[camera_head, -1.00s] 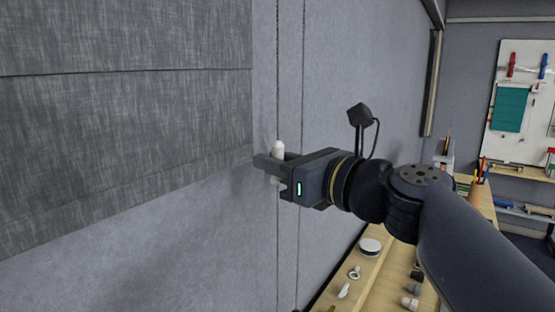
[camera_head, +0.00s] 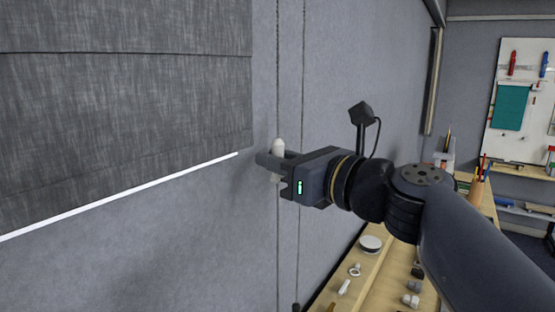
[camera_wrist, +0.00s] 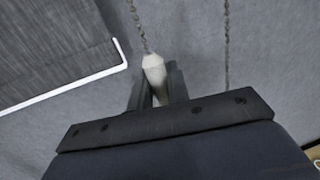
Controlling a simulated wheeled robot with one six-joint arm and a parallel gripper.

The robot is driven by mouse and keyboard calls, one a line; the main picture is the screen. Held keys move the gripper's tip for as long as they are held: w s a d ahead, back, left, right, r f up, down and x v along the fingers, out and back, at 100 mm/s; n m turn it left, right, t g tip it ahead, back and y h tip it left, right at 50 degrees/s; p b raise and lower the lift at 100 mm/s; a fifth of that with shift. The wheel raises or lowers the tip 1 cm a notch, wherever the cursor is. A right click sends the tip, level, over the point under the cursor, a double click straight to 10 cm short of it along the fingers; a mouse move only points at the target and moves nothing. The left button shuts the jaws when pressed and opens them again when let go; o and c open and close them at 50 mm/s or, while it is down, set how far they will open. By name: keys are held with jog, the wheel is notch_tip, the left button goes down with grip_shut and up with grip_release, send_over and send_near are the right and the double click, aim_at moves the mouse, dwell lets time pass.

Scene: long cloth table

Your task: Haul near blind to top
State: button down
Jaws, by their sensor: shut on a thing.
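The near blind (camera_head: 130,95) is grey cloth with fold lines on the wall at left. A white rail (camera_head: 120,197) runs along its lower edge, and the rail also shows in the wrist view (camera_wrist: 65,90). My gripper (camera_head: 274,172) is shut on the pale pull knob (camera_head: 279,145), right of the blind's lower corner. In the wrist view the knob (camera_wrist: 154,72) sits upright between the fingers, hanging from a beaded cord (camera_wrist: 138,25). The fingers hide its lower part. The blind's top is out of view.
A second cord (camera_head: 303,80) hangs just right of the held one; it also shows in the wrist view (camera_wrist: 227,50). A wooden bench (camera_head: 375,275) with small parts lies below right. A pegboard (camera_head: 517,95) hangs on the far wall.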

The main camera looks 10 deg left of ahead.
notch_tip(320, 180, down, 40)
jog(key=b, duration=3)
jog(key=shift+f, duration=0.1)
jog(key=c, duration=1.7)
grip_release()
jog(key=shift+r, duration=0.25)
